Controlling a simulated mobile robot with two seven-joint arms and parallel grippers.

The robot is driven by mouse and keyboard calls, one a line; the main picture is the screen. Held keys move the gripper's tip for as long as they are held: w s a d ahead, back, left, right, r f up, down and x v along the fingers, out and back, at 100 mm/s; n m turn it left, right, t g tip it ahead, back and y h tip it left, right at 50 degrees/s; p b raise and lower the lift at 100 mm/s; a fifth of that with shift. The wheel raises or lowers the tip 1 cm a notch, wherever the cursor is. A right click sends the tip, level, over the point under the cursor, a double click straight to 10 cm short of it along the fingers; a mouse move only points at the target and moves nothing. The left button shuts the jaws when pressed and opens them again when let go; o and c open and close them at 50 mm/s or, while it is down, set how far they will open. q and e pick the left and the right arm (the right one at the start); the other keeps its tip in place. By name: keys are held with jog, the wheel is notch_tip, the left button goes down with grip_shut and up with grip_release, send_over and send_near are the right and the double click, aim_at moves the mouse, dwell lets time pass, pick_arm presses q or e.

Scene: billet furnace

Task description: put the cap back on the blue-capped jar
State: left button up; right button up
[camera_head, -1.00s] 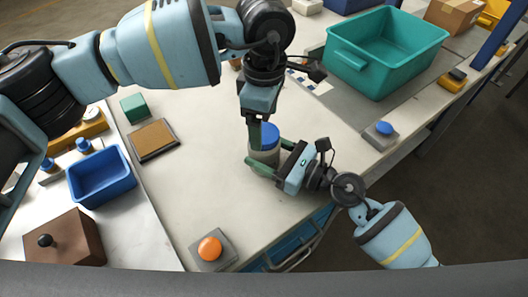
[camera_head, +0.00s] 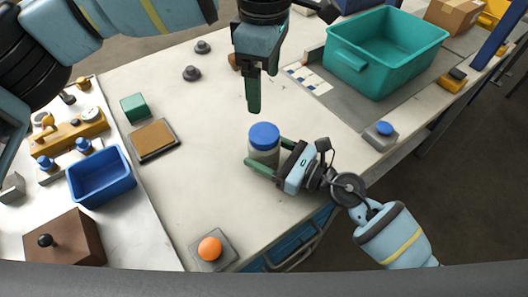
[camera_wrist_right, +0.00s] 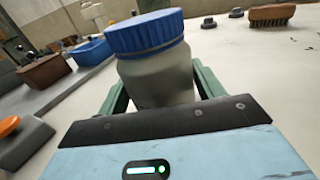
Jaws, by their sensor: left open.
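The jar (camera_head: 264,158) stands upright on the table, with a grey translucent body and its blue cap (camera_head: 264,135) on top. In the right wrist view the cap (camera_wrist_right: 146,34) sits over the mouth of the jar (camera_wrist_right: 156,82); I cannot tell whether it is screwed tight. My right gripper (camera_head: 270,160) is shut on the jar's body, with one green finger on each side, below the cap. My left gripper (camera_head: 254,98) is open and empty, fingers pointing down, above and behind the jar and apart from the cap.
A teal bin (camera_head: 388,55) stands at the back right, with a blue button box (camera_head: 381,134) in front of it. An orange button (camera_head: 210,249) is at the front edge. A blue tray (camera_head: 101,176), brown pad (camera_head: 154,139) and green block (camera_head: 134,107) lie left. The table left of the jar is clear.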

aim_at(278, 158)
jog(key=o, duration=0.4)
jog(key=v, duration=0.3)
jog(key=b+v, duration=0.1)
jog(key=v, duration=0.2)
jog(key=shift+s+d+f, duration=0.1)
jog(key=shift+d+f, duration=0.1)
jog(key=shift+d, duration=0.05)
jog(key=shift+s+d+r+b, duration=0.1)
jog(key=shift+s+d+b, duration=0.2)
jog(key=shift+d, duration=0.15)
pick_arm(q)
notch_tip(278, 158, down, 4)
jog(key=shift+w+r, duration=0.15)
jog(key=shift+r, duration=0.1)
pick_arm(e)
jog(key=shift+d+r, duration=0.1)
